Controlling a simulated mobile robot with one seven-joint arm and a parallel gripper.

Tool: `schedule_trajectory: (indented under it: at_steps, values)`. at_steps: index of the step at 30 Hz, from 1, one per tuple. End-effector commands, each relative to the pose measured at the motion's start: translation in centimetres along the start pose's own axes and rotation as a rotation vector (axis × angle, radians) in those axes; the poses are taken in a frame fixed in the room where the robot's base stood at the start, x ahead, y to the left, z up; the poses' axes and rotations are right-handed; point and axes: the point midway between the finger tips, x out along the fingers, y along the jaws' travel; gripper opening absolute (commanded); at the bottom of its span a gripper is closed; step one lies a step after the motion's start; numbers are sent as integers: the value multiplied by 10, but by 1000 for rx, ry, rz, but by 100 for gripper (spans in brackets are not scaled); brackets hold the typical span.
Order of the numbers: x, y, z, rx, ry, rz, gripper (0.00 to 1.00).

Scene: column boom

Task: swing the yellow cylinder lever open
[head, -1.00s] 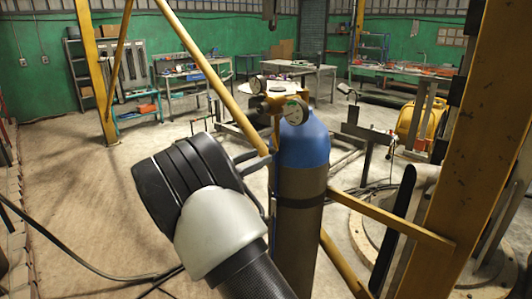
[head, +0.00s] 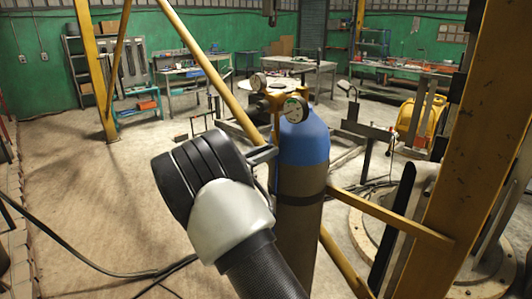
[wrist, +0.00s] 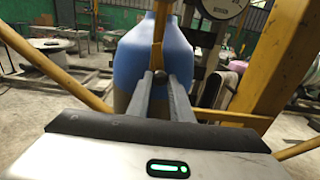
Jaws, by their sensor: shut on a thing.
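The yellow lever (wrist: 159,38) hangs down in the middle of the wrist view, in front of the blue shoulder of the gas cylinder (wrist: 135,52). My gripper (wrist: 160,77) is shut on this lower end, with a grey finger on each side. In the head view my gripper (head: 262,156) reaches the left side of the cylinder (head: 303,145), just below the brass valve (head: 273,101). The lever is hard to make out there. The cylinder stands upright, blue on top and dark below.
Round gauges (head: 296,109) sit on the valve close above my gripper. Yellow frame bars (head: 395,217) and a thick yellow post (head: 465,165) stand to the right. Cables (head: 100,268) lie on the floor at the left. The floor farther left is mostly clear.

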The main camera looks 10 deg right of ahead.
Motion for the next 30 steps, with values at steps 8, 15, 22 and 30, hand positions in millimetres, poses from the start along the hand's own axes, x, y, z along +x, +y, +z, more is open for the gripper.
schedule_trajectory:
  at_steps: [8, 15, 22, 30]
  values:
    - [0, 11, -7, 233, -1, 0, 0]
    - [0, 13, -1, 284, 0, 0, 0]
    - [0, 13, -1, 283, 0, 1, 35]
    - [0, 13, -1, 282, 0, 0, 38]
